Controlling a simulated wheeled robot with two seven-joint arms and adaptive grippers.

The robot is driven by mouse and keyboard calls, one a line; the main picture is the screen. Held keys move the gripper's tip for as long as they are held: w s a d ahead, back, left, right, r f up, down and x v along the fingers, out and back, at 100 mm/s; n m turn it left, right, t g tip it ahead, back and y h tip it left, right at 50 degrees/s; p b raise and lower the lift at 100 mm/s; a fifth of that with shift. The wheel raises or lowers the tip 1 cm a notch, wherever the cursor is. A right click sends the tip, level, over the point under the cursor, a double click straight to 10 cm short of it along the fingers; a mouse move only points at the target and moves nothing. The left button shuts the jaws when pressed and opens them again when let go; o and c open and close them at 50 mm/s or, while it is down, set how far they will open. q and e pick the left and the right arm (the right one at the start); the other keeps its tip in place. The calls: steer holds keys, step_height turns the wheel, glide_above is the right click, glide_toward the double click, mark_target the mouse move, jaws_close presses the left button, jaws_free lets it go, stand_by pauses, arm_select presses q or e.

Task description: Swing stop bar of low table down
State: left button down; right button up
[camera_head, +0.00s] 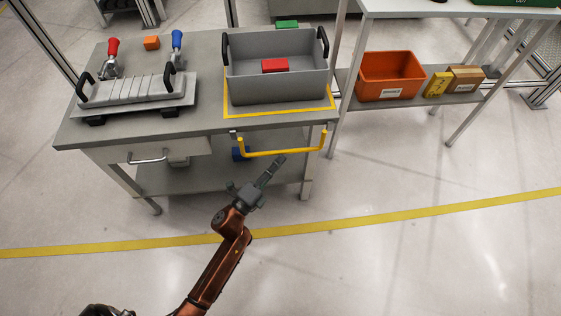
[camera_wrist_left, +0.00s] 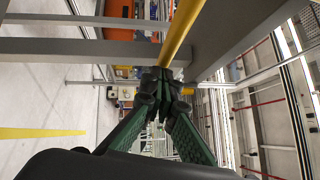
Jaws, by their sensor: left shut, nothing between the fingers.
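The yellow stop bar (camera_head: 285,152) is a U-shaped bar at the front right edge of the low grey table (camera_head: 205,133). It juts out in front of the tabletop edge; its exact tilt is hard to tell. My left gripper (camera_head: 281,159) is shut and empty, with its fingertips close to the middle of the bar. In the left wrist view the shut fingertips (camera_wrist_left: 161,76) lie close to the yellow bar (camera_wrist_left: 182,28), which runs up from them; I cannot tell whether they touch. My right gripper is not in view.
A grey crate (camera_head: 250,88) with a red block (camera_head: 274,65) stands above the bar. A fixture (camera_head: 135,91) with black handles sits at the left of the table. An orange bin (camera_head: 388,76) is on the neighbouring rack. The floor in front is clear.

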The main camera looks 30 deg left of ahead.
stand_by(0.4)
arm_select(q)
steer(key=d+p+v, duration=0.2)
steer(key=p+v, duration=0.1)
steer(key=v, duration=0.9)
steer(key=shift+s+d, duration=0.4)
steer(key=shift+s, duration=0.25)
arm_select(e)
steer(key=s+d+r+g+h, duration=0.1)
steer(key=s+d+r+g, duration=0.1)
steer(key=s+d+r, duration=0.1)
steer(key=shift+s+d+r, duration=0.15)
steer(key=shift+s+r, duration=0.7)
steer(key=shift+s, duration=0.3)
arm_select(q)
steer(key=shift+f, duration=0.15)
